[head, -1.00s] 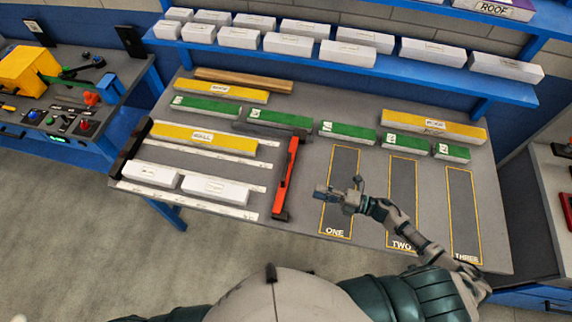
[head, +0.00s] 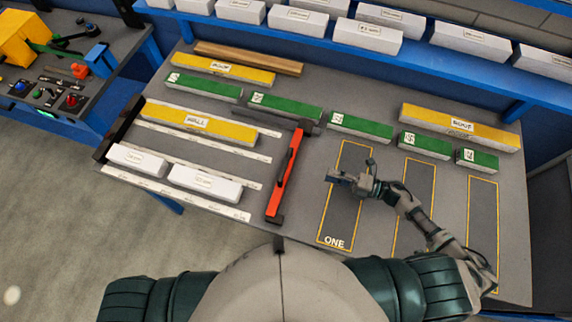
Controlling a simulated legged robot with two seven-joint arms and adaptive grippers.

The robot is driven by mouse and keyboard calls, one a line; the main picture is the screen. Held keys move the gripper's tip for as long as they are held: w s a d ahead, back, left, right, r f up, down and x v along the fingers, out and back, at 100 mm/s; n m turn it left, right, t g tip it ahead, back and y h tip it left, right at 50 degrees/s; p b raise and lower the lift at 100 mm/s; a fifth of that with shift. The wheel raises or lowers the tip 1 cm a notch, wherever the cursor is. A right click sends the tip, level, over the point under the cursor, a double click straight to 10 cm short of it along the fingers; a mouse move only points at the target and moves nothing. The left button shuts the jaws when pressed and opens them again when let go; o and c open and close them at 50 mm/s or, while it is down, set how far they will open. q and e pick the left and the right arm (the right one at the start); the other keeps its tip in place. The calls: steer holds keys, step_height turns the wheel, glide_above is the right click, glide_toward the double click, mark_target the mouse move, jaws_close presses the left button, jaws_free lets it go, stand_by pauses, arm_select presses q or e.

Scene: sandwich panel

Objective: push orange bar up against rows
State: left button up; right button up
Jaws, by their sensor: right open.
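The orange bar (head: 285,177) stands across the table to the right of the white-edged rows, running from near the front edge back toward the green blocks. Its dark ends show at top and bottom. In the rows lie a yellow block (head: 201,122) and two white blocks (head: 205,183), with a gap between them and the bar. My right gripper (head: 334,176) is open and empty over the outlined area ONE, to the right of the bar and apart from it. My left gripper is out of view.
Several green blocks (head: 361,127) and a yellow block (head: 460,127) line the table's back. A blue shelf (head: 428,66) with white blocks stands behind. Outlined areas on the right (head: 413,205) are empty. A console (head: 50,95) stands at left.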

step_height(320, 180, down, 3)
steer(key=shift+r+b, duration=0.2)
steer(key=shift+b, duration=0.55)
steer(key=shift+w+f, duration=0.1)
steer(key=shift+w, duration=0.25)
steer(key=p, duration=0.1)
glide_toward(286, 163)
steer(key=shift+a+f, duration=0.15)
steer(key=shift+f, duration=0.2)
steer(key=p+x, duration=0.1)
steer(key=x, duration=0.8)
steer(key=shift+s+a, duration=0.1)
steer(key=shift+a+f, duration=0.1)
steer(key=shift+a, duration=0.1)
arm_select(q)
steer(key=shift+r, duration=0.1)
arm_select(e)
steer(key=shift+w, duration=0.25)
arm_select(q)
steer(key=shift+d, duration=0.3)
arm_select(e)
steer(key=shift+d, duration=0.1)
